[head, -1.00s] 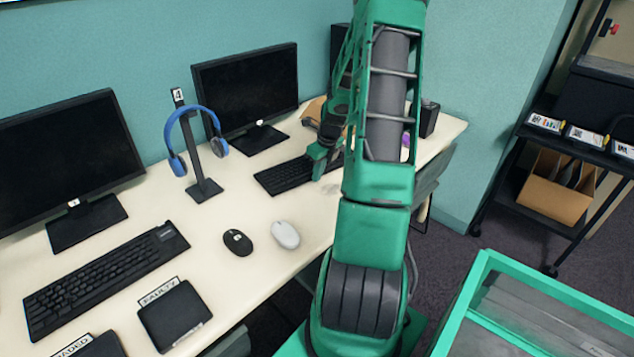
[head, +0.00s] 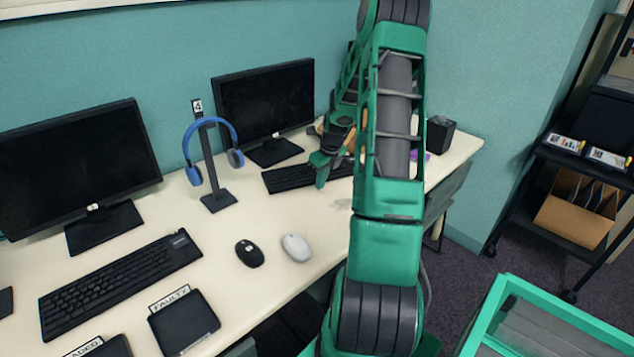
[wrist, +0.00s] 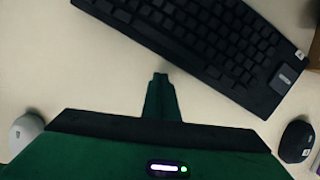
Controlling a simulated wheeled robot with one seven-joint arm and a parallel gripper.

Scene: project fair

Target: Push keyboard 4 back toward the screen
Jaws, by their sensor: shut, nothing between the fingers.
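The far black keyboard (head: 290,178), taken as keyboard 4, lies on the desk in front of the far screen (head: 265,105). In the wrist view this keyboard (wrist: 215,40) lies slanted across the top right, with a small pale label whose number I cannot read. My gripper (head: 320,180) is shut and empty, low over the desk at the keyboard's front side. In the wrist view its fingertips (wrist: 161,78) point at the keyboard's near long edge, with a small gap in the picture. I cannot tell whether they touch. My arm hides part of the area right of the keyboard.
A white mouse (head: 296,247) and a black mouse (head: 249,253) lie nearer the front. A headphone stand marked 4 (head: 218,200) stands left of the keyboard. A black speaker (head: 440,134) is at the far right. Bare desk lies before the keyboard.

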